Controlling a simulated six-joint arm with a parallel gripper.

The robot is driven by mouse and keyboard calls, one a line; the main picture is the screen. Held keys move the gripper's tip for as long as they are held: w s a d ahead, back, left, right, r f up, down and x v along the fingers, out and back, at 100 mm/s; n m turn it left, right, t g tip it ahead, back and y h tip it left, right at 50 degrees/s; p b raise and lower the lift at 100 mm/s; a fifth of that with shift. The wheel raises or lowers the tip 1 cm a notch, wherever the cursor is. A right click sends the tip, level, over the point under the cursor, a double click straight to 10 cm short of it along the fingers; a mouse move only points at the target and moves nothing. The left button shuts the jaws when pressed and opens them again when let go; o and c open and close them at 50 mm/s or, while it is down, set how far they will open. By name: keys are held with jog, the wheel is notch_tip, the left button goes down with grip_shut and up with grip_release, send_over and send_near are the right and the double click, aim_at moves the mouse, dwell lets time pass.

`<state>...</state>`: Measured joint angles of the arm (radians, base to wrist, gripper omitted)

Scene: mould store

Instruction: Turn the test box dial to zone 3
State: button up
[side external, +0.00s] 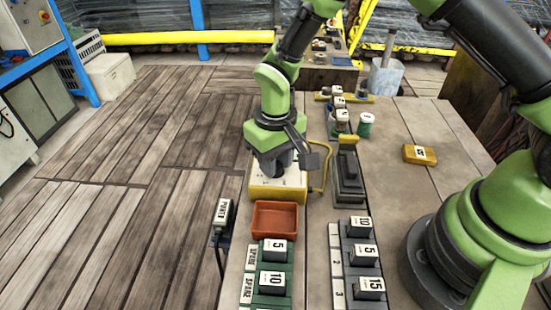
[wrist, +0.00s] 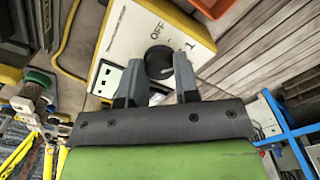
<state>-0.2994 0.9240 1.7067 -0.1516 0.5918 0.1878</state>
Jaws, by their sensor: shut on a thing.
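The test box (side external: 291,196) has a white top and yellow sides and stands on the bench under my gripper (side external: 272,168). In the wrist view, the box's white top (wrist: 133,34) carries a round black dial (wrist: 158,60), with "OFF" and "1" printed beside it. My gripper's fingers (wrist: 158,78) stand on either side of the dial and are shut on it. The zone 3 mark cannot be made out, and I cannot tell where the dial points. In the side view my gripper hides the dial.
An orange tray (side external: 275,219) sits just in front of the box. A yellow hose (side external: 327,165) and a dark device with a yellow top (side external: 347,185) stand to its right. Numbered blocks (side external: 364,256) fill racks in front. A yellow block (side external: 419,154) lies right, with clear bench around it.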

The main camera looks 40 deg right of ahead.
jog(key=m, duration=1.4)
jog(key=shift+m, duration=0.3)
dwell(0.4)
jog(key=o, duration=0.9)
jog(key=shift+o, duration=0.2)
notch_tip(320, 180, up, 10)
